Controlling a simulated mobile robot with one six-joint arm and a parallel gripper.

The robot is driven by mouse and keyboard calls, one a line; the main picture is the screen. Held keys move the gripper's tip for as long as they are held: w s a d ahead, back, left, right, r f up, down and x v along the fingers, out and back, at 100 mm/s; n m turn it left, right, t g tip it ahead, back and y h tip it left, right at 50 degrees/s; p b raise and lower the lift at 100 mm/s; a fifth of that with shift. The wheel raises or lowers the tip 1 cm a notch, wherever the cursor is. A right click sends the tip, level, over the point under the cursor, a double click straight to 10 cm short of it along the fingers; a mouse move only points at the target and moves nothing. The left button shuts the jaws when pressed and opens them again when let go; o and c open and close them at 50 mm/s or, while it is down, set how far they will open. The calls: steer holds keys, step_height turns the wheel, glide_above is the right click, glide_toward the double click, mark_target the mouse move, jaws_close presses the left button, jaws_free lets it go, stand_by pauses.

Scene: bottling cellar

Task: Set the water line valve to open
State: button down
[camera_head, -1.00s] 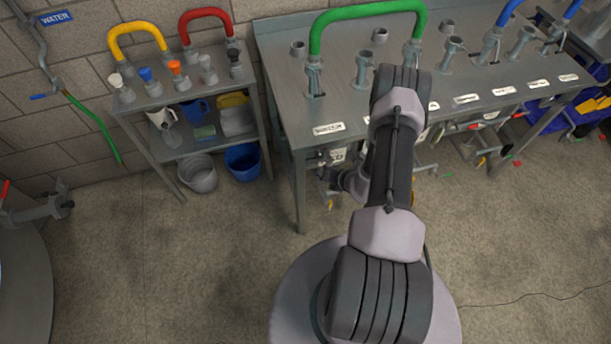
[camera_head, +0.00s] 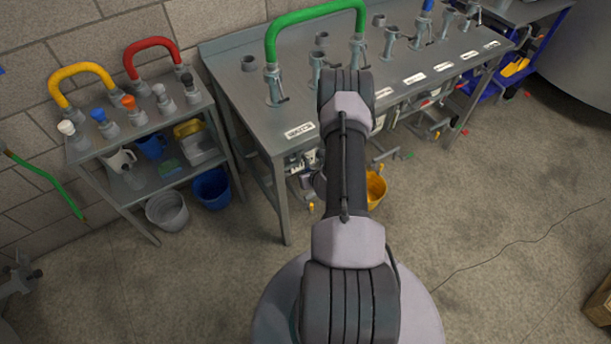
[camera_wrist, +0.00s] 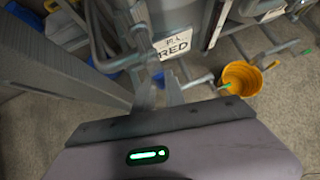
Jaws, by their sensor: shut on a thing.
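The water line valve is not in view now; only a blue sliver of the WATER sign (camera_head: 1,71) shows at the left edge of the head view. The green hose (camera_head: 45,180) below that line hangs on the wall at left. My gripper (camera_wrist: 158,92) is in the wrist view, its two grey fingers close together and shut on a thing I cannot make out. It is low by the bench, in front of a white label reading RED (camera_wrist: 174,45). In the head view my arm hides the gripper.
A steel bench (camera_head: 236,95) with a green bent pipe (camera_head: 315,14) stands ahead. A small shelf (camera_head: 88,152) holds jugs and capped fittings, with grey (camera_head: 167,211) and blue (camera_head: 211,188) buckets below. A yellow bucket (camera_head: 376,187) is right of my arm. Floor at right is mostly clear.

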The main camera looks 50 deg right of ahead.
stand_by(0.3)
steer(key=c, duration=1.4)
jaws_free()
steer(key=shift+d, duration=0.1)
steer(key=shift+r, duration=0.1)
steer(key=p+v, duration=0.6)
steer(key=v, duration=1.1)
steer(key=shift+s+a, duration=0.1)
steer(key=shift+a, duration=0.1)
